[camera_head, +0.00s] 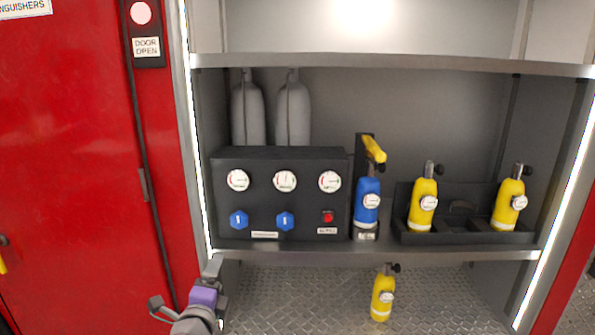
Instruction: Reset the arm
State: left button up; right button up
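My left arm comes in at the bottom left, with grey and purple parts. Its gripper end (212,272) is below the left end of the shelf, beside the cabinet's lit left edge. I see nothing held in it, but its fingers are too unclear to judge. My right gripper is out of view. A blue bottle (367,203) with a gauge stands upright at a black holder with a yellow lever (374,149) above it. Yellow bottles (423,205) and (508,204) stand in a black rack (470,238) to the right. Another yellow bottle (383,297) is upright below the shelf.
A black panel (262,213) with gauges, blue knobs and a red button stands on the shelf (300,245). Grey cylinders (293,112) are behind it. A red door (70,170) is at the left. The patterned metal floor (300,300) looks mostly clear.

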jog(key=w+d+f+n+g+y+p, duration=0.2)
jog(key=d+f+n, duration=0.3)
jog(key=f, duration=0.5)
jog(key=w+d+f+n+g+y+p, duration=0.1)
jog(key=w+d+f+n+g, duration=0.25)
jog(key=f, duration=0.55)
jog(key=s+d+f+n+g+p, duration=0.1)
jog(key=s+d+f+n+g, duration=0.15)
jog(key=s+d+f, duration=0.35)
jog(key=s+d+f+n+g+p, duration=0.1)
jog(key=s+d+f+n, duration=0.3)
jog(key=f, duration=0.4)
pick_arm(q)
notch_tip(320, 180, up, 8)
jog(key=w+p, duration=0.1)
jog(key=p, duration=0.2)
jog(key=shift+r, duration=0.15)
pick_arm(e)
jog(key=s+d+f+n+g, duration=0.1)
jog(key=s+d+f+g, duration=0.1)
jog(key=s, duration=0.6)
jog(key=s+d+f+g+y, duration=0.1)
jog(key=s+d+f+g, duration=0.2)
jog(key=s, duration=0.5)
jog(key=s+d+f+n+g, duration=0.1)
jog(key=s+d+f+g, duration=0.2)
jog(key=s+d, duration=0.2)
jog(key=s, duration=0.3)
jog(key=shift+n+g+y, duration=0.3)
